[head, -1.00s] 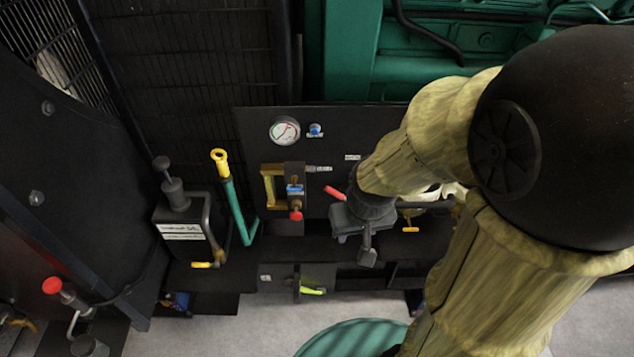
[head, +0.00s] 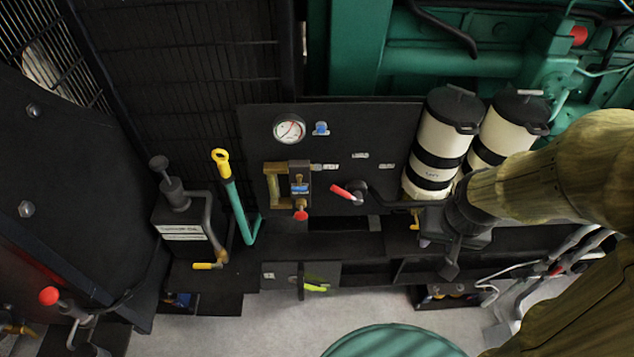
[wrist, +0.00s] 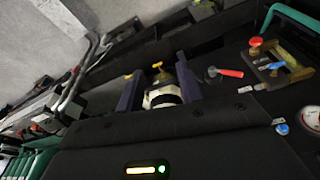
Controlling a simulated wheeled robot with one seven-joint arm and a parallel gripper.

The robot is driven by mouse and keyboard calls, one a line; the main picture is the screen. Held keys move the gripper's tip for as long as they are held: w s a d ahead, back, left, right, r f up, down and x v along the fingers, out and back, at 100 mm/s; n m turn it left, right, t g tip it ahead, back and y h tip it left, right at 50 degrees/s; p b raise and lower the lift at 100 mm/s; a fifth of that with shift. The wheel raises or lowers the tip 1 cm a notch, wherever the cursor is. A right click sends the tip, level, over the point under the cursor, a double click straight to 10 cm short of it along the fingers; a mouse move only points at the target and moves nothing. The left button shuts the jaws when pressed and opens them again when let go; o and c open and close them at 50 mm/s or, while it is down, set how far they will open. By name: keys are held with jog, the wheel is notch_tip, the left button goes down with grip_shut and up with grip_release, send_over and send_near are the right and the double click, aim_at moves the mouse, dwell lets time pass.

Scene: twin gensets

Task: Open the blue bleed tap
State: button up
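Two small blue parts show on the black panel. A blue knob (head: 321,128) sits right of the round gauge; a blue handle (head: 299,189) sits on a brass fitting with a red knob below it. I cannot tell from looks which is the bleed tap. In the wrist view the blue handle (wrist: 275,66) and blue knob (wrist: 282,128) are at the right. My gripper (head: 450,262) is right of both, below the white canisters. In the wrist view my gripper (wrist: 158,68) has its fingers apart, with a yellow tap and part of a white canister seen between them.
A red lever (head: 346,192) sticks out between the brass fitting (head: 275,180) and the white canisters (head: 440,140). A teal lever with a yellow end (head: 228,180) and a hand pump (head: 180,210) stand left. Open floor (head: 270,325) lies in front.

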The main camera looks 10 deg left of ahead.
jog(key=shift+d, duration=0.15)
jog(key=o, duration=0.7)
jog(key=shift+w+a+f, duration=0.2)
jog(key=shift+w+a, duration=0.05)
jog(key=shift+a, duration=0.05)
jog(key=shift+o, duration=0.2)
jog(key=w+a+f+m+t+y+b, duration=0.1)
jog(key=w+a+f+t+b, duration=0.1)
jog(key=w+a+f, duration=0.4)
jog(key=shift+w+a+t, duration=0.25)
jog(key=shift+a+t, duration=0.15)
jog(key=shift+a, duration=0.65)
jog(key=w+a+f+m+t+b, duration=0.15)
jog(key=w+a+f+t, duration=0.25)
jog(key=a+f, duration=0.4)
jog(key=s+a+f+n+t+y+b, duration=0.1)
jog(key=s+a+t+b, duration=0.1)
jog(key=a, duration=0.4)
jog(key=s+a+f+n+t+y+b, duration=0.1)
jog(key=s+a+t+y+b, duration=0.1)
jog(key=s+a+t, duration=0.3)
jog(key=shift+s+a+t, duration=0.2)
jog(key=shift+a+t, duration=0.4)
jog(key=shift+a, duration=0.35)
